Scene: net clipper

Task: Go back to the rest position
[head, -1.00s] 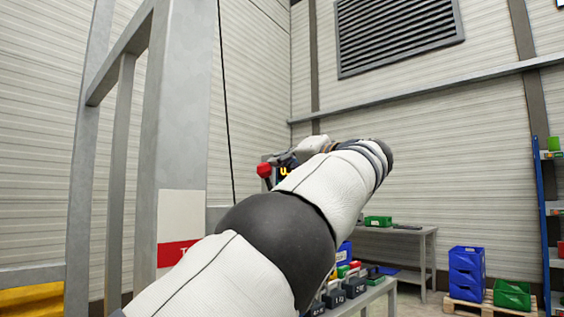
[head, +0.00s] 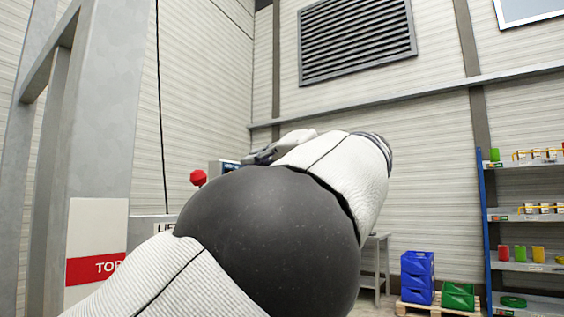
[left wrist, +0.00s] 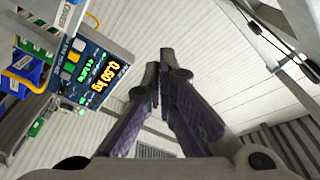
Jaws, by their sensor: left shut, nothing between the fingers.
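My left arm fills the middle of the head view, raised and bent. My left gripper (head: 262,156) shows only in part behind the arm there. In the left wrist view the two fingers of the left gripper (left wrist: 160,72) meet at the tips, shut with nothing between them. They point up toward the white ceiling and wall panels. My right gripper is in neither view.
A scale display (left wrist: 100,84) with lit digits stands left of the fingers in the left wrist view. A red knob (head: 198,177) and a grey metal post (head: 100,130) are at the left. Blue crates (head: 417,277), a green crate (head: 458,295) and a blue shelf rack (head: 484,230) stand at the right.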

